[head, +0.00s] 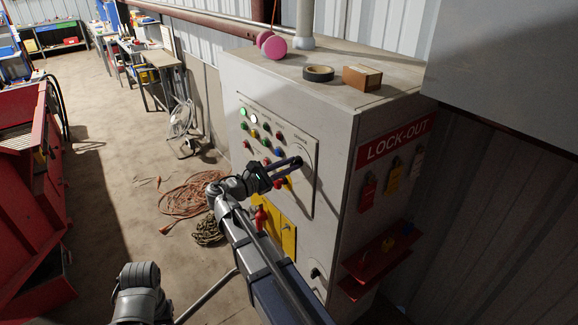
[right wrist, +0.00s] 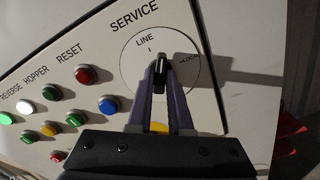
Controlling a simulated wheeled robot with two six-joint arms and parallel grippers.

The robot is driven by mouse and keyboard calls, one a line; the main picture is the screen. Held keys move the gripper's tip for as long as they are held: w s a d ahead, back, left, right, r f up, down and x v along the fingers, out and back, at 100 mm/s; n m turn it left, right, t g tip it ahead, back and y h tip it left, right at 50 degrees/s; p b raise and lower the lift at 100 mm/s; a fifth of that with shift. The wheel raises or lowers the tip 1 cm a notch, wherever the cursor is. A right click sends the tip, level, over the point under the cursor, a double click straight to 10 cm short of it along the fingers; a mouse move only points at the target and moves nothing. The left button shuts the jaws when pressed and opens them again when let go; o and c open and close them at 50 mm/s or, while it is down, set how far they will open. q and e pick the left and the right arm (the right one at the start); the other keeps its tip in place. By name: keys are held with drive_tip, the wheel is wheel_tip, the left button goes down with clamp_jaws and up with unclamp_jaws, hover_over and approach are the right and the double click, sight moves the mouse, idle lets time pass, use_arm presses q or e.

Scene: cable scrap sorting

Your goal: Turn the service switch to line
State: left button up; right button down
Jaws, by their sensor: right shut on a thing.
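The service switch is a dark knob with a white pointer line (right wrist: 160,66) on a round white dial (right wrist: 187,85) under the word SERVICE. LINE is printed at the dial's upper left and LOCAL at its right. The pointer line stands upright in the right wrist view, seemingly between the two marks and nearer LINE. My right gripper (right wrist: 160,72) is shut on the knob, one purple finger on each side. In the head view my right gripper (head: 297,162) reaches the cabinet's front panel. The fingers hide part of the dial. My left gripper is not in view.
The grey cabinet (head: 345,165) carries several lamps and buttons left of the dial, with a blue button (right wrist: 108,105) close to the fingers. Tape (head: 318,73) and a small box (head: 362,77) lie on top. A red lock-out shelf (head: 375,268) juts from its right side.

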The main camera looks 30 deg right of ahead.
drive_tip(key=shift+n, duration=2)
drive_tip(key=shift+n, duration=1.1)
drive_tip(key=c, duration=0.7)
unclamp_jaws()
drive_tip(key=shift+c, duration=0.2)
drive_tip(key=a, duration=0.7)
drive_tip(key=shift+s, duration=0.25)
